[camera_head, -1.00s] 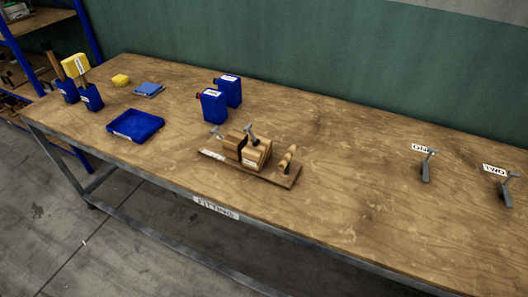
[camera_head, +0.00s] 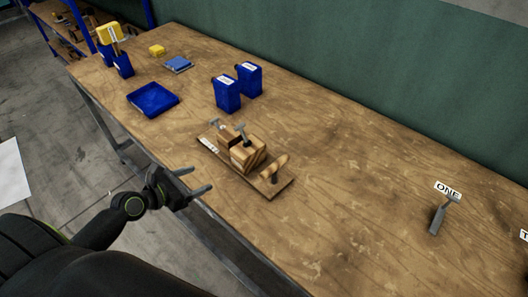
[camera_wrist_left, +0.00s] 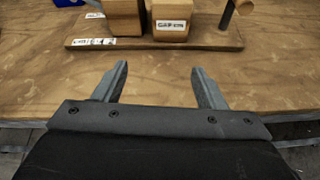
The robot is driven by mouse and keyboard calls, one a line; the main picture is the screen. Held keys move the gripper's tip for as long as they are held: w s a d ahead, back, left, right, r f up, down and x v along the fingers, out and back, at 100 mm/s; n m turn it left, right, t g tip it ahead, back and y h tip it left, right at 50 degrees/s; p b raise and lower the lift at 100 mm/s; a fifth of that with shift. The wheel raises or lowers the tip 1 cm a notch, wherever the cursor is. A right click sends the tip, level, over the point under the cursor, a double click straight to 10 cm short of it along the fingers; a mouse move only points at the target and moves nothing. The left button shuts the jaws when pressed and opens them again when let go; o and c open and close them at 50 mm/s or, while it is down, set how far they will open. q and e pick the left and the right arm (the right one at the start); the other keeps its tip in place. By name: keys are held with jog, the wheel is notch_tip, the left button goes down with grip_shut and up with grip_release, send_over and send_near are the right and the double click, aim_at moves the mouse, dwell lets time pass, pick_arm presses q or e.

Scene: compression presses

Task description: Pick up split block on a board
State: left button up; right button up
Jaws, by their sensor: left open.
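The split block (camera_head: 245,153) is a striped wooden block in two parts with a dark gap, with a grey T-handle screw on top. It sits on a thin wooden board (camera_head: 268,188) near the table's front edge. In the left wrist view the block (camera_wrist_left: 171,24) and the board (camera_wrist_left: 222,40) are at the top, with a label on the block's face. My left gripper (camera_head: 196,181) is open and empty, in front of the board and apart from it. It also shows in the left wrist view (camera_wrist_left: 160,85). My right gripper is out of view.
Two blue containers (camera_head: 227,94) stand behind the board. A blue tray (camera_head: 153,99), a blue pad (camera_head: 178,64) and a yellow block (camera_head: 157,50) lie to the left. The table between is clear.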

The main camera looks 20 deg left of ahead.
aim_at(237, 162)
pick_arm(q)
jog(key=shift+n+h, duration=0.3)
jog(key=shift+n, duration=0.1)
jog(key=x, duration=0.4)
jog(key=d+r+x, duration=0.1)
jog(key=x, duration=0.3)
jog(key=r+x, duration=0.1)
jog(key=x, duration=0.3)
jog(key=shift+w+d+f, duration=0.1)
jog(key=shift+w+d, duration=0.15)
jog(key=shift+w, duration=0.05)
jog(key=shift+x, duration=2.65)
grip_shut()
jog(key=shift+w+r+p, duration=0.1)
jog(key=shift+r+p, duration=0.2)
jog(key=shift+r, duration=0.1)
